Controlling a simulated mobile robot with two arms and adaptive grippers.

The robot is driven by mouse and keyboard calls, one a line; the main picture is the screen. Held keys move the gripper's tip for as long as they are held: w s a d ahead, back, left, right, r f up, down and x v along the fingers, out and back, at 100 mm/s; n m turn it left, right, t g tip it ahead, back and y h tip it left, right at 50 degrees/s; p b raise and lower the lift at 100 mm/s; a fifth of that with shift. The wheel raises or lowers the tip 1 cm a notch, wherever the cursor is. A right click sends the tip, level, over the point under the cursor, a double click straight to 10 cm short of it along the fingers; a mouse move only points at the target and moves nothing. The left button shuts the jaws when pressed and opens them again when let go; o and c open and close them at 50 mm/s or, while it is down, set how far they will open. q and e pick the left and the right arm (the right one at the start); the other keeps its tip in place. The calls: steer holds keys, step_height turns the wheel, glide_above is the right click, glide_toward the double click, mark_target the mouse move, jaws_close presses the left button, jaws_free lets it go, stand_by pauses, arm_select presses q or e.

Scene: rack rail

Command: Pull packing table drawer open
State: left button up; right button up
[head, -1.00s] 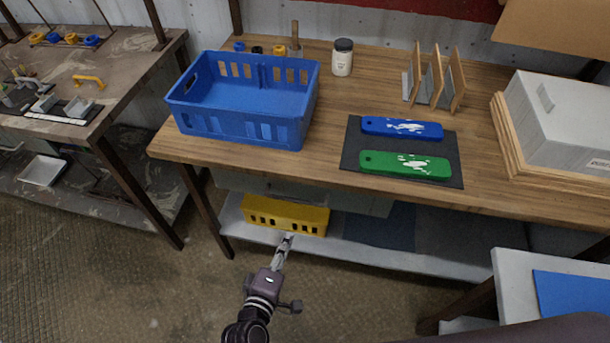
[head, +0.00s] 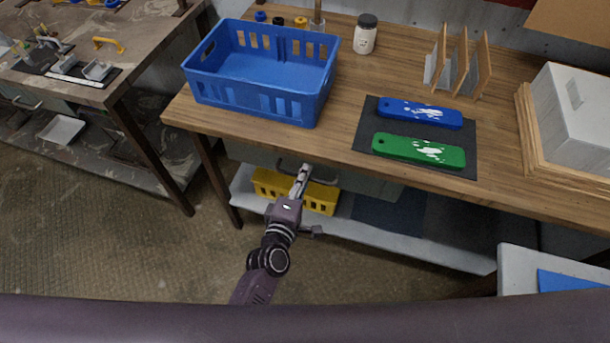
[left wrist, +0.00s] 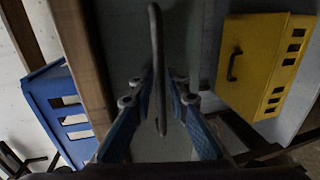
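The packing table (head: 330,100) has a grey drawer (head: 370,184) under its wooden top. The drawer looks shut. Its dark bar handle (head: 318,178) is partly covered by my left gripper (head: 303,171) in the head view. In the left wrist view the handle (left wrist: 156,60) stands upright in the picture, with its lower end between the two fingers of my left gripper (left wrist: 157,102). The fingers are spread, with gaps to the bar on both sides. The drawer front (left wrist: 125,50) lies behind them. My right gripper is not in view.
A yellow crate (head: 320,200) sits on the lower shelf, close below my left gripper. A blue crate (head: 260,95), a jar (head: 365,38) and a green piece (head: 420,150) stand or lie on the tabletop. Open floor (head: 120,250) lies at left.

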arm_select(q)
jaws_close()
stand_by(0.3)
steer(key=shift+s, duration=0.15)
